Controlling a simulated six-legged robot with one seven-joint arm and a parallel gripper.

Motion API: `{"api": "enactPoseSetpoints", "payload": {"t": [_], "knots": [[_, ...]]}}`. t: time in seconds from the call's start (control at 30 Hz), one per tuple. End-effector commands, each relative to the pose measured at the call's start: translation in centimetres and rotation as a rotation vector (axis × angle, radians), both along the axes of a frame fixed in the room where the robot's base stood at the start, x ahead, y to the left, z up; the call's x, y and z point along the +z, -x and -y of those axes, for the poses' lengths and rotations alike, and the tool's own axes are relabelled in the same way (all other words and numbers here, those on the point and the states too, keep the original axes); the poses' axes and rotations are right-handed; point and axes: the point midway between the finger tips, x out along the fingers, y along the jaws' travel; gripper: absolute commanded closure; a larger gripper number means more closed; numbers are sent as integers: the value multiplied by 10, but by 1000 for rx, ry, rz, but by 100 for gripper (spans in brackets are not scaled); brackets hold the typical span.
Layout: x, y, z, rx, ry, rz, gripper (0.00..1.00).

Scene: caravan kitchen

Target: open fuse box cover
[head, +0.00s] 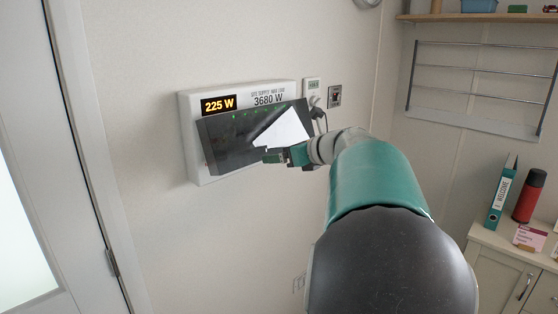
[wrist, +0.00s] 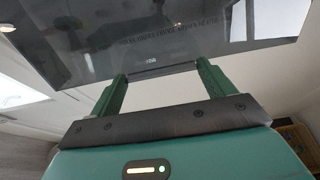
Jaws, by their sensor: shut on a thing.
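The fuse box (head: 190,150) is a white box on the wall with an orange display reading 225 W and a printed 3680 W label. Its dark, glossy, see-through cover (head: 228,152) is tilted, its lower edge standing out from the box; small green lights show through it. My gripper (head: 275,157) is at the cover's lower edge, towards the right, and is shut on the cover. In the wrist view, the cover (wrist: 90,55) fills the top, and the green fingers (wrist: 162,74) reach its lower edge on either side of a small marking. The exact contact is hard to see.
A socket and switch (head: 334,96) sit on the wall just right of the box. A door frame (head: 90,150) stands at left. At right are a wall rack (head: 480,72), a shelf, and a cabinet (head: 490,250) with a green binder and a red flask.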

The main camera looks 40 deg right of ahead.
Motion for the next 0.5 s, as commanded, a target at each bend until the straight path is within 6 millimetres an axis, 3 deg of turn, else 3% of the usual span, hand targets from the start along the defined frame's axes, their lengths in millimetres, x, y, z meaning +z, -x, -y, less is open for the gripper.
{"api": "enactPoseSetpoints", "payload": {"t": [0.5], "knots": [[69,28,1,1,19,-472,59]]}}
